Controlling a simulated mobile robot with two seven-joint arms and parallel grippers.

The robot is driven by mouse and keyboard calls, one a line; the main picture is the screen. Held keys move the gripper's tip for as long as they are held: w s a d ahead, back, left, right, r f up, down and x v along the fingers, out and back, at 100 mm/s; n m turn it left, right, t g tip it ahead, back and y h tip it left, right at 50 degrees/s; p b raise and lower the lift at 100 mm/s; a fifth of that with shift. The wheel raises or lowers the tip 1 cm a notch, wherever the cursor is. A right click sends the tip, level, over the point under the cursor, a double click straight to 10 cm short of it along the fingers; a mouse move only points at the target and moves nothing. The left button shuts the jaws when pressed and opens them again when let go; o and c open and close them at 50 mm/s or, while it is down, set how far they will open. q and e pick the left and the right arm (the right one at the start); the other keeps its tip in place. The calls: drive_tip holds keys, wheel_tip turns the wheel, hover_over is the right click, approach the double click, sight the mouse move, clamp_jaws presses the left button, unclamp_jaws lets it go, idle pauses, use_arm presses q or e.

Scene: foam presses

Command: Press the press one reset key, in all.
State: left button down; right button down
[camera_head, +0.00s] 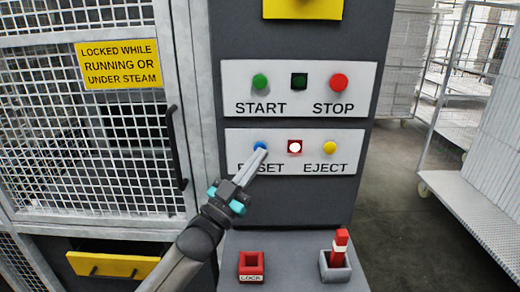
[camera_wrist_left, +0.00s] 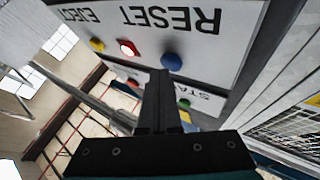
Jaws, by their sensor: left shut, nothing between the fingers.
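The blue reset key (camera_head: 260,145) is a round button on the lower white panel, above the partly covered word RESET. It also shows in the wrist view (camera_wrist_left: 172,62), just beyond the fingertips. My left gripper (camera_head: 259,156) is shut and empty, its fingers pointing up at the key from below. In the wrist view the closed fingertips (camera_wrist_left: 160,74) end at the key's lower edge. I cannot tell whether they touch it. No press number is readable. My right gripper is not in view.
A lit red lamp (camera_head: 295,147) and yellow eject button (camera_head: 329,148) sit right of the key. Green start (camera_head: 260,82) and red stop (camera_head: 338,82) buttons are above. A red lock socket (camera_head: 251,266) and red-handled part (camera_head: 340,248) stand below. A mesh door (camera_head: 60,150) is left.

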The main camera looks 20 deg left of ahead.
use_arm(q)
drive_tip(key=shift+w+a, duration=0.15)
drive_tip(key=shift+w, duration=0.3)
idle(0.6)
drive_tip(key=shift+s, duration=0.15)
drive_tip(key=shift+s+d+p, duration=0.25)
drive_tip(key=shift+s+p, duration=0.15)
drive_tip(key=shift+s, duration=0.3)
drive_tip(key=s+p, duration=0.1)
drive_tip(key=s, duration=0.1)
drive_tip(key=s+d+p, duration=0.1)
drive_tip(key=s, duration=0.1)
drive_tip(key=shift+s+d+p, duration=0.2)
drive_tip(key=shift+s+p, duration=0.2)
idle(0.5)
